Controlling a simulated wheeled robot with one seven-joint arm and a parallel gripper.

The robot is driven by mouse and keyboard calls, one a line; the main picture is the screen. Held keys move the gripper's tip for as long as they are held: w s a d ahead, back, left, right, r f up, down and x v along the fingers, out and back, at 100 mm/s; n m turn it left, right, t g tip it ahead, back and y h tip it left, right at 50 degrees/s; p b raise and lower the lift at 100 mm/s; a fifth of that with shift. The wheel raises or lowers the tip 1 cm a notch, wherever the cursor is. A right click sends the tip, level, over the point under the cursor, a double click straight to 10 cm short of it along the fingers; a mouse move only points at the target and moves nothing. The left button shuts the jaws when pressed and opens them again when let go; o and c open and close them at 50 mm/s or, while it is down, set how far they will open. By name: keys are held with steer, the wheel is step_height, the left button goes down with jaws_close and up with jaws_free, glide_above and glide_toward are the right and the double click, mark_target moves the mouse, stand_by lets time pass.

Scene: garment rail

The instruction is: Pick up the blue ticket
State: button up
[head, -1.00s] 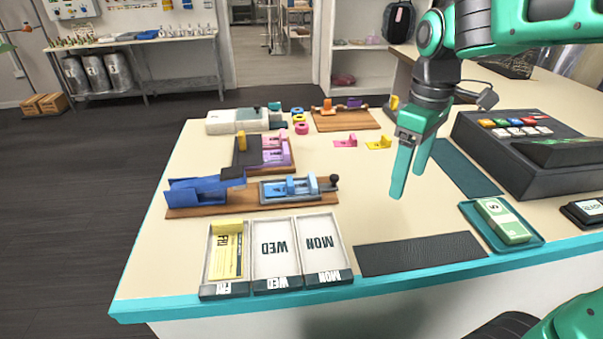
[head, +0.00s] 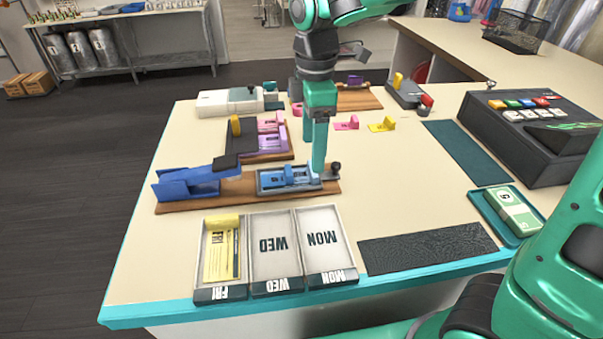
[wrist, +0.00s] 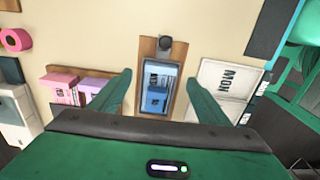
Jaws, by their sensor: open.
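The blue ticket (head: 281,178) lies in a grey metal tray (head: 262,190) on a wooden board, beside a blue stapler-like device. In the wrist view the blue ticket (wrist: 156,97) sits in its tray between my two fingers, farther away than the fingertips. My gripper (head: 314,168) is open and empty. It points down at the right part of the tray in the head view, and its fingers hide part of the ticket's right end. In the wrist view my gripper (wrist: 158,82) has a finger on each side of the tray.
Three day trays, FRI (head: 243,270), WED (head: 270,250) and MON (head: 325,240), stand at the front; FRI holds a yellow ticket (head: 221,255). A purple ticket (head: 272,143) lies on a board behind. Pink (head: 346,123) and yellow (head: 382,125) tabs lie farther back. A cash register stands right.

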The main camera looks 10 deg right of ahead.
steer(key=shift+a+f, duration=0.15)
steer(key=shift+f, duration=2.45)
steer(key=c, duration=1.1)
